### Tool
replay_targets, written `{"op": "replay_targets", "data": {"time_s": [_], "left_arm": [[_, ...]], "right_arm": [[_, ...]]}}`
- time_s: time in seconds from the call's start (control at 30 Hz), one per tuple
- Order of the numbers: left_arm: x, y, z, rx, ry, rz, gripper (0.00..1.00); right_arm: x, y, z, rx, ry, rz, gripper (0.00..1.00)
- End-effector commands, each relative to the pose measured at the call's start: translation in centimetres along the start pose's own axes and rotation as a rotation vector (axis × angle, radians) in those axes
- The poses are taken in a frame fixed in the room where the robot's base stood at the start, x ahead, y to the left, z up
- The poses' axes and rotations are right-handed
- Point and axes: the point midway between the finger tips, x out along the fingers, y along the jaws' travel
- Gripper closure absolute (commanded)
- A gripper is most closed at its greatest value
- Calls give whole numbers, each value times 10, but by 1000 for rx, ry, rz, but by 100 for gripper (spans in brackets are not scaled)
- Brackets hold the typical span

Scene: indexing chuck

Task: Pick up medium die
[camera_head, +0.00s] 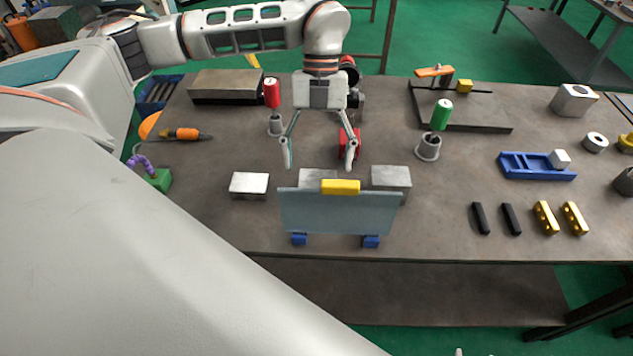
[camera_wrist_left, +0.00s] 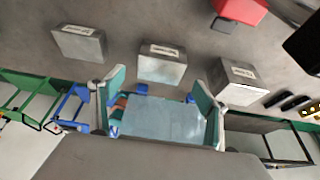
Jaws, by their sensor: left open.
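Three grey metal blocks with small labels stand in a row near the table front: a left block (camera_head: 249,184), a middle block (camera_head: 315,177) partly behind a panel, and a right block (camera_head: 391,179). The left block (camera_wrist_left: 80,42), middle block (camera_wrist_left: 162,64) and right block (camera_wrist_left: 236,82) also show in the left wrist view. The labels are too small to read, so I cannot tell which one is the medium die. My left gripper (camera_head: 319,156) is open and empty, fingers pointing down above the table near the middle block; it also shows in the wrist view (camera_wrist_left: 160,78). My right gripper is not in view.
A translucent panel (camera_head: 340,214) with blue feet and a yellow top piece stands before the blocks. A red object (camera_head: 354,140) is behind the gripper. Bare table lies between.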

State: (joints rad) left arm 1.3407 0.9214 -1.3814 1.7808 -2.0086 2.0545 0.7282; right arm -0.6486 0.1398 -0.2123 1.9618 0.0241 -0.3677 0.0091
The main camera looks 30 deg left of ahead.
Motion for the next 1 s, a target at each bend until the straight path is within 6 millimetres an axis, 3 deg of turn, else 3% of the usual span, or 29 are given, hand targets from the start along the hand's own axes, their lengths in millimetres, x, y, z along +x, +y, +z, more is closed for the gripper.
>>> {"op": "replay_targets", "data": {"time_s": [0.33, 0.67, 0.93, 1.0], "left_arm": [[44, -1, 1, 0, 1, 1, 25], [51, -1, 2, 0, -1, -1, 25], [51, -1, 2, 0, 0, -1, 95], [50, -2, 1, 1, 0, -3, 96]], "right_arm": [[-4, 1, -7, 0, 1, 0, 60], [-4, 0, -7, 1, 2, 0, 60], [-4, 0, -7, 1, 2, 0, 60], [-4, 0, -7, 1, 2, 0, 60]]}}
